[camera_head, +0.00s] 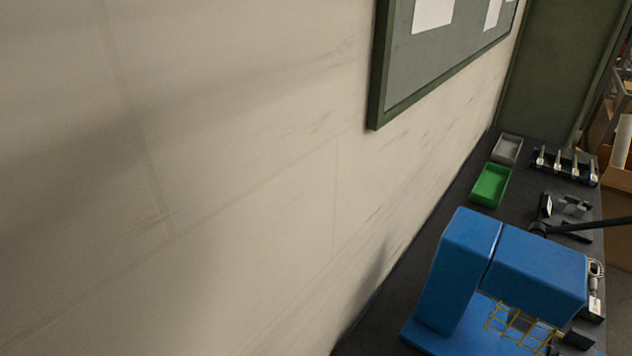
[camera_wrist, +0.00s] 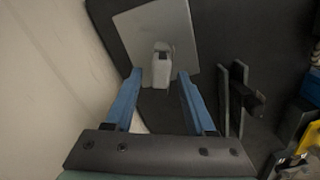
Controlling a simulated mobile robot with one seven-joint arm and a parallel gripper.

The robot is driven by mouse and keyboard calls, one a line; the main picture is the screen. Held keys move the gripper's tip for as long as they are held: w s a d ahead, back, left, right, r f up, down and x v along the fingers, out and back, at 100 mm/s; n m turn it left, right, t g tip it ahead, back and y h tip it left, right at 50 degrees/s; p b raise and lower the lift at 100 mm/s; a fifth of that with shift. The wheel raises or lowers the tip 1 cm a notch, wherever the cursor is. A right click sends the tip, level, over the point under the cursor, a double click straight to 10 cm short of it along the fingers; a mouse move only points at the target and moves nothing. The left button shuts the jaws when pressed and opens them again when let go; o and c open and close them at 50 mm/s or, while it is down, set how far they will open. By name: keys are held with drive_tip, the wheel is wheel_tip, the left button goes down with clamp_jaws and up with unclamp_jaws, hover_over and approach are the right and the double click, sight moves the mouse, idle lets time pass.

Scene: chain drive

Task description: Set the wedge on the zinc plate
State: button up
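In the wrist view my gripper (camera_wrist: 160,75) shows two blue fingers spread apart, with nothing pressed between them. A pale grey block with a dark top end, which looks like the wedge (camera_wrist: 161,68), stands in the gap between the fingertips, with a space visible on each side. Behind it is a flat grey square plate (camera_wrist: 150,25), which looks like the zinc plate. The block overlaps the plate's near part; I cannot tell whether it touches the plate. I do not make out the wedge, plate or gripper in the head view.
A black upright fixture (camera_wrist: 238,95) stands right of the fingers; the wall is close on the left. In the head view the dark bench holds a green tray (camera_head: 490,187), a grey tray (camera_head: 507,149), a clip rack (camera_head: 566,164) and a big blue machine (camera_head: 466,262).

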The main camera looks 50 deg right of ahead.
drive_tip(key=shift+r, duration=0.1)
wheel_tip(320, 180, up, 12)
drive_tip(key=p, duration=0.1)
drive_tip(key=shift+p, duration=0.3)
idle(0.8)
